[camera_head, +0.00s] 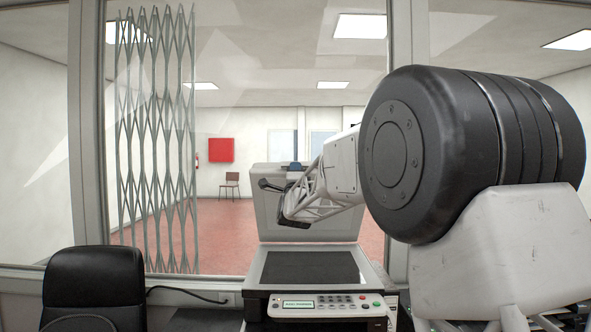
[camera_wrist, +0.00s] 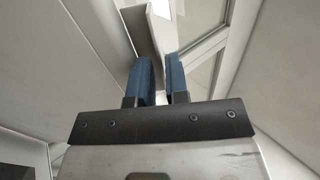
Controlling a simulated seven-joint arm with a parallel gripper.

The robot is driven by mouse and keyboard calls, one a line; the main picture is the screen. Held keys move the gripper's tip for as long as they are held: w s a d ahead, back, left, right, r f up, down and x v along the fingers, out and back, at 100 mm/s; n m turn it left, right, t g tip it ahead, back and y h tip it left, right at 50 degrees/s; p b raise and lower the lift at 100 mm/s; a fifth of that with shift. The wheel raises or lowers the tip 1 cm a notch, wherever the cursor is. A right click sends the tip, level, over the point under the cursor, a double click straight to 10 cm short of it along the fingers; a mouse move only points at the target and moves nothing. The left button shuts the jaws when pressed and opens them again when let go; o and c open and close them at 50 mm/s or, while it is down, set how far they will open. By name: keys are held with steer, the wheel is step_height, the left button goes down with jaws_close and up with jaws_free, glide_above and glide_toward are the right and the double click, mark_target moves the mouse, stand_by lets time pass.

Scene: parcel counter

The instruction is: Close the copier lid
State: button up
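The copier (camera_head: 318,305) stands at the bottom middle of the head view, its dark glass (camera_head: 310,268) uncovered. The grey copier lid (camera_head: 335,222) is raised nearly upright behind the glass. My arm reaches in from the right, and its end is in front of the lid, covering part of it. The fingertips are hard to make out there. In the wrist view my gripper (camera_wrist: 161,78) has two blue fingers, a narrow gap apart, with nothing visibly clamped. A pale panel edge runs just beyond them; I cannot tell if they touch it.
A black chair (camera_head: 95,283) stands left of the copier. Behind the counter is a framed glass window with a folding metal grille (camera_head: 155,140) at the left. A red wall box (camera_head: 221,150) and a brown chair (camera_head: 229,184) are far off. The space above the glass is clear.

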steer(key=shift+w+r, duration=0.35)
steer(key=shift+w, duration=0.15)
steer(key=shift+c, duration=0.5)
jaws_close()
steer(key=shift+s+f, duration=0.1)
steer(key=shift+s, duration=0.1)
